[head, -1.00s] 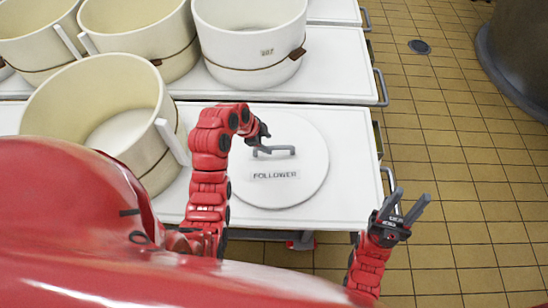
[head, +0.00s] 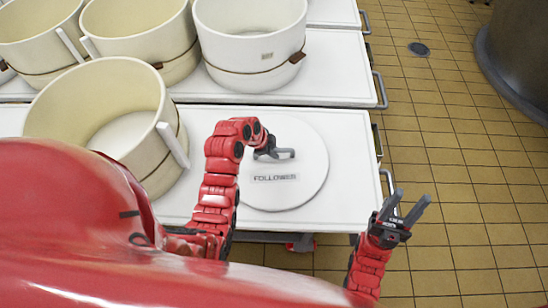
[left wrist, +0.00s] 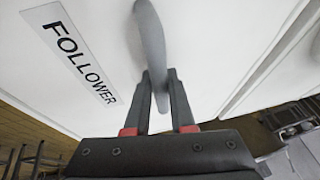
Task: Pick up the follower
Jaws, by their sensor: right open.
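The follower (head: 285,190) is a round white disc with a grey handle and the label "FOLLOWER". It lies flat on the front white table. My left gripper (head: 266,152) is at the left part of the handle (head: 288,154). In the left wrist view, the handle (left wrist: 148,28) runs between the two fingers of my left gripper (left wrist: 161,82). Whether the fingers press on it I cannot tell. The label also shows in this view. My right gripper (head: 402,206) is open and empty, right of the table over the floor.
A cream vat (head: 60,112) stands on the front table (head: 350,180), left of the follower. More vats (head: 250,40) stand on the table behind. Tiled floor (head: 450,130) is open to the right, with a large dark vessel (head: 520,60) beyond.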

